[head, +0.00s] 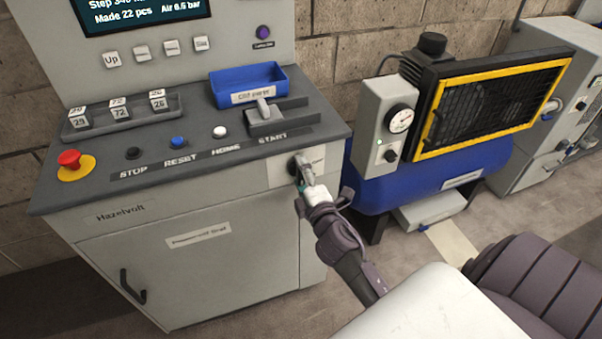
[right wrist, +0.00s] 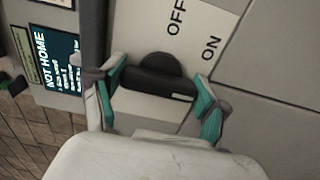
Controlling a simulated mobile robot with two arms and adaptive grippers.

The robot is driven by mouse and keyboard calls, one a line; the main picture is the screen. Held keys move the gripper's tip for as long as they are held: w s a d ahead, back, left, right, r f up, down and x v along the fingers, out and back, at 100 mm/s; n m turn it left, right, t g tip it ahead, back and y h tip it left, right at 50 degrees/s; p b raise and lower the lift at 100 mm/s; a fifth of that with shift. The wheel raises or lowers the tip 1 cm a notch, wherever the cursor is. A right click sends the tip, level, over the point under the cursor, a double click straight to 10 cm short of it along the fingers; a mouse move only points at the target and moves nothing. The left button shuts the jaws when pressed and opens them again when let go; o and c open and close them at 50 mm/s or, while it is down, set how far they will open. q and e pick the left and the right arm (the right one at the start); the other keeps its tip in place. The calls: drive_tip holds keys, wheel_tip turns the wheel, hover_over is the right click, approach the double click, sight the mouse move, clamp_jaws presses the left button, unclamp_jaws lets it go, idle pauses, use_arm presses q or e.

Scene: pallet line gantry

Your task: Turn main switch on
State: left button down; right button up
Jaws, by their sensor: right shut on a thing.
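The main switch (right wrist: 155,83) is a black rotary knob with a bar handle on a pale plate marked OFF and ON. A small white mark shows near the right end of the bar in the right wrist view; I cannot tell for sure which label it points at. In the head view the switch (head: 294,166) sits on the front right of the grey control cabinet (head: 200,260), partly hidden by my right gripper (head: 306,180). The teal fingers of my right gripper (right wrist: 155,96) are shut on the knob, one at each end of its bar. My left gripper is out of view.
The cabinet top carries a red emergency button (head: 70,160), several push buttons, a blue tray (head: 248,84) and a lever (head: 264,110). The screen (right wrist: 57,60) reads NOT HOME. A blue compressor (head: 420,175) with a yellow-framed grille stands close to the right.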

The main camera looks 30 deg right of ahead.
drive_tip(key=o, duration=1.2)
drive_tip(key=shift+c, duration=0.2)
drive_tip(key=v, duration=1.2)
drive_tip(key=shift+a, duration=0.1)
